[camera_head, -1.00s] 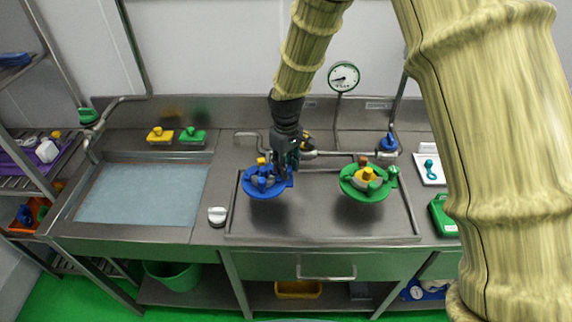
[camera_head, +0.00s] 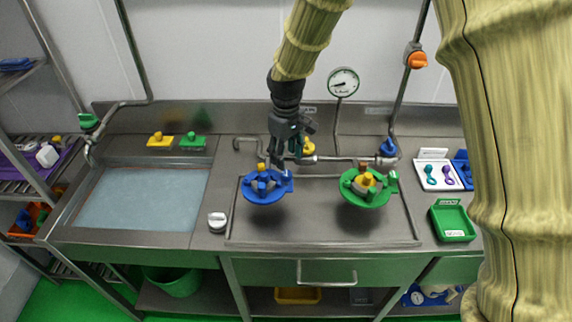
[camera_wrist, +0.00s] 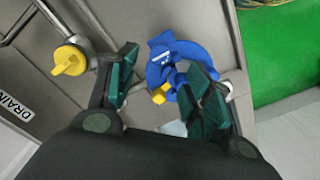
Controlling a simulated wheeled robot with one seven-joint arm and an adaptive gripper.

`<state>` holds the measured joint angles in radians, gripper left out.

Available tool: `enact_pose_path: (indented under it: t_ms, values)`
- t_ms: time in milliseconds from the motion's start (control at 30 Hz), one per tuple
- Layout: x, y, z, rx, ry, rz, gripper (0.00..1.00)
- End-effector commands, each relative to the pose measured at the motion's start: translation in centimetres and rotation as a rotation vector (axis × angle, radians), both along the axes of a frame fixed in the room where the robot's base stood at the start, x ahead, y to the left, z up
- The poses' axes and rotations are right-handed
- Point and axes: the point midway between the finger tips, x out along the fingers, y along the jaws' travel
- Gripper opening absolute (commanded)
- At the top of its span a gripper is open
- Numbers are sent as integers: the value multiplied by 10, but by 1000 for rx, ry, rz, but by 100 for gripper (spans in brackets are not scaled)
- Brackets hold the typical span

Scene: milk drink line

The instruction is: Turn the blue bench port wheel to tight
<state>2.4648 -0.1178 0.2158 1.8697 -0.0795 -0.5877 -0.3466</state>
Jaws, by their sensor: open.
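The blue port wheel (camera_head: 268,198) is at the bench's middle left in the head view, a round blue dish with blue lugs and a yellow knob in it. In the wrist view the blue wheel (camera_wrist: 184,50) shows partly, with a yellow piece beside it; the right finger hides some of it. My gripper (camera_head: 288,158) is above and behind the wheel's right rear edge. In the wrist view my gripper (camera_wrist: 165,78) has its fingers spread, with part of the blue wheel seen between and beyond them. Contact cannot be told. Nothing is held.
A green wheel (camera_head: 364,198) stands to the right on the bench. A pipe with a yellow knob (camera_head: 308,147) and a blue knob (camera_head: 388,147) runs behind. A white knob (camera_head: 217,222) sits left of the bench panel. The panel's front is clear. A sink (camera_head: 140,197) lies left.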

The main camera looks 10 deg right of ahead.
Motion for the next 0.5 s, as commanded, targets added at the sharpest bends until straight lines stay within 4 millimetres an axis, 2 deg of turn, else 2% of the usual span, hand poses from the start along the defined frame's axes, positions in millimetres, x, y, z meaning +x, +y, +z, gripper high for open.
enact_pose_path:
  t_ms: [33,200,500]
  values:
    - [0,0,10,0,-2,0,51]
    - [1,0,36,0,-2,0,51]
    - [1,0,55,0,-1,0,51]
